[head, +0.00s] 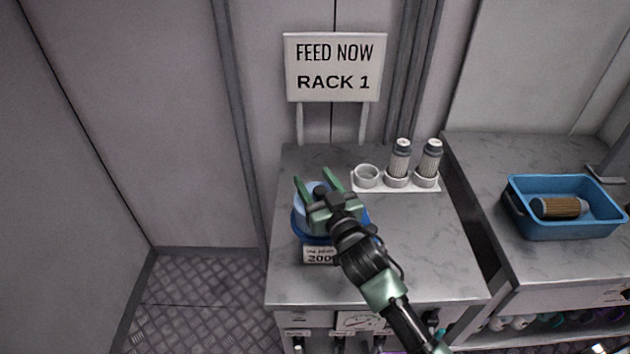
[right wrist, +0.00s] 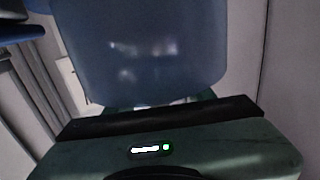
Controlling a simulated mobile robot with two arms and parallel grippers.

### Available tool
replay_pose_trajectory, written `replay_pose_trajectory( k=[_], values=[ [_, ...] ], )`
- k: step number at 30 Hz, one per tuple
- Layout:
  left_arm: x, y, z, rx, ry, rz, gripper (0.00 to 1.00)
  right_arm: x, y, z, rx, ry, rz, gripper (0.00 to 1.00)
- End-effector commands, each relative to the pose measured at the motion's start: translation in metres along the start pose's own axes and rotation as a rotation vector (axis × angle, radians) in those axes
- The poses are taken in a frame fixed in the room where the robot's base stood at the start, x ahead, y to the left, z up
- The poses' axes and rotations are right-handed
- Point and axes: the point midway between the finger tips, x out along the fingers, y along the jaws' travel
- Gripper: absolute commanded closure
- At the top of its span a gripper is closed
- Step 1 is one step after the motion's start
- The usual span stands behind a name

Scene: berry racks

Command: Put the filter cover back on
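A pale blue translucent cup-shaped piece (head: 302,207), which looks like the filter cover, is at a blue round unit (head: 298,226) on the left of the steel bench. My right gripper (head: 317,180) is over it, its green fingers apart on either side. In the right wrist view the blue cover (right wrist: 145,50) fills the space before the gripper and hides most of the fingers. I cannot tell whether they grip it, or whether the cover sits on the unit. The hand and arm hide much of the unit. My left gripper is not in view.
A white holder (head: 397,188) at the back has an empty ring cup (head: 366,177) and two upright filters (head: 400,160) (head: 430,160). A blue bin (head: 565,225) on the right counter holds a brown filter (head: 558,207). A gap separates the counters. A RACK 1 sign (head: 334,67) stands behind.

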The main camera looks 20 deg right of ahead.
Motion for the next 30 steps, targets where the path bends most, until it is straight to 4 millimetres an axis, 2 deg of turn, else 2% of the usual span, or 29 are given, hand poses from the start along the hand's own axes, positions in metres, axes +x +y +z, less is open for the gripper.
replay_pose_trajectory(
  k=[8,11,21,25,30],
  values=[
    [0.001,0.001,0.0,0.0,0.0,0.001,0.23,-0.002,0.0,0.002,-0.001,-0.002,0.0,0.47],
    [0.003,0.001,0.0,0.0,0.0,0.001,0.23,-0.012,0.0,0.003,0.0,-0.003,0.0,0.47],
    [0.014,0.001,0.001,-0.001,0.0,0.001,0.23,-0.067,0.0,0.002,0.0,-0.001,0.0,0.47],
    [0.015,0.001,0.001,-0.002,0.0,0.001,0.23,-0.076,0.0,0.001,0.0,0.0,0.0,0.47],
    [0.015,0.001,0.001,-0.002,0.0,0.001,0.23,-0.078,0.0,0.0,0.0,-0.001,0.0,0.47]
  ],
)
